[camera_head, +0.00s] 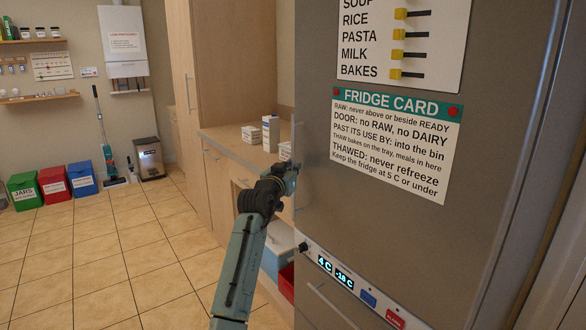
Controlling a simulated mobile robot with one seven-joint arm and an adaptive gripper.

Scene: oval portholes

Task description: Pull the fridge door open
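The fridge door (385,225) is a tall grey panel filling the right half of the head view, and it looks shut. A thin vertical handle (298,135) seems to run along its left edge, but it is hard to make out. My gripper (292,169) is at that left edge, at about the height of the lower card text. It is small, dark and seen from behind, so its fingers are mostly hidden. I cannot tell whether it touches or grips the handle.
A display panel (345,280) reads 4 C and -18 C below the door, above a lower drawer (335,308). A counter (235,146) with small cartons (270,133) stands behind my arm. Coloured bins (55,185) line the far wall. The tiled floor (130,250) at left is clear.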

